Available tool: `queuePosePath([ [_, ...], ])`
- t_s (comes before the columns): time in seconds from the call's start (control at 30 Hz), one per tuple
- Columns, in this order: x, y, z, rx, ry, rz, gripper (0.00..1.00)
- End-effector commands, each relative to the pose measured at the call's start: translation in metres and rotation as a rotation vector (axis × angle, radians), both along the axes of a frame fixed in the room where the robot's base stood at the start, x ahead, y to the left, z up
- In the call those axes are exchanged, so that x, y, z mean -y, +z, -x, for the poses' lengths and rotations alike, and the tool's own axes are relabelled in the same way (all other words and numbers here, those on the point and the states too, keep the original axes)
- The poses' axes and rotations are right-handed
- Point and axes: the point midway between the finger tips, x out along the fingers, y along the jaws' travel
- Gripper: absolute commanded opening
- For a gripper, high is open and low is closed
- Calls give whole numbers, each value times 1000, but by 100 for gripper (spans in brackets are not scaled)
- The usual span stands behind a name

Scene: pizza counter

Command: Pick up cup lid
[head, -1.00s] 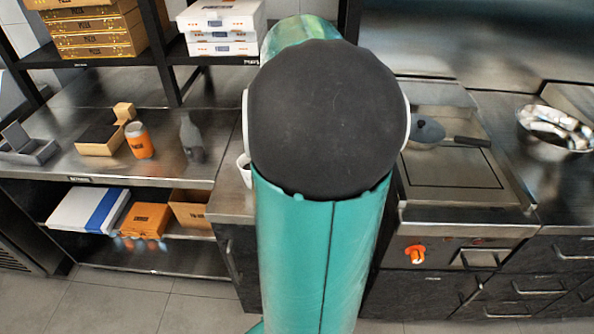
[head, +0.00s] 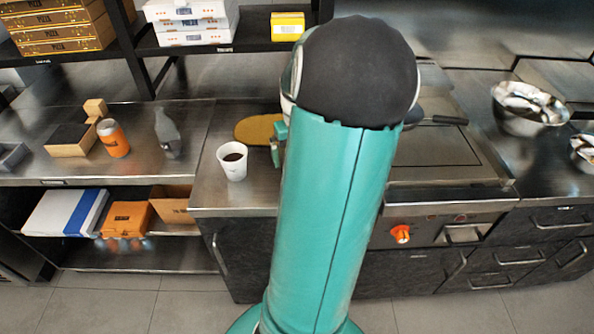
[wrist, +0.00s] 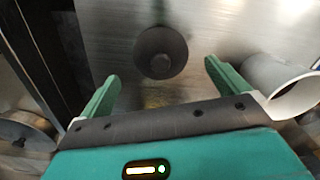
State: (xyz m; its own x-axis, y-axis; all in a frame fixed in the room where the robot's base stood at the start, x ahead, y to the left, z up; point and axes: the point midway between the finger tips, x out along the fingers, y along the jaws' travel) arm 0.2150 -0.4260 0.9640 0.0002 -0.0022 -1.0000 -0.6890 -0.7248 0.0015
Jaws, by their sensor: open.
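A dark round lid (wrist: 153,42) with a small knob, which I take to be the cup lid, lies on the steel counter in the wrist view. My gripper (wrist: 162,72) is open, with one green finger on either side of the lid's near edge and nothing held. Whether the fingers are at the lid's height is hard to tell. A white cup (wrist: 272,82) stands just right of the right finger. In the head view the cup (head: 232,172) holds dark liquid and stands left of my arm. The lid is hidden behind my arm there.
An orange-brown board (head: 255,128) lies behind the cup. The griddle (head: 430,150) with a dark-handled pan (head: 440,121) is right of my arm. A shelf with pizza boxes (head: 192,22) hangs above. An orange can (head: 113,140) and a grey bottle (head: 167,135) stand left.

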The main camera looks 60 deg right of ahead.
Motion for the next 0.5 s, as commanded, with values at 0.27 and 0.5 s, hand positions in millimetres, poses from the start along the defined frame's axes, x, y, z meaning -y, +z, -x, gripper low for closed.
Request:
queuePosePath([
  [0.27, 2, -41, -4, 0, -1, -6, 100],
  [0.5, 2, -48, -4, 1, -1, -1, 100],
])
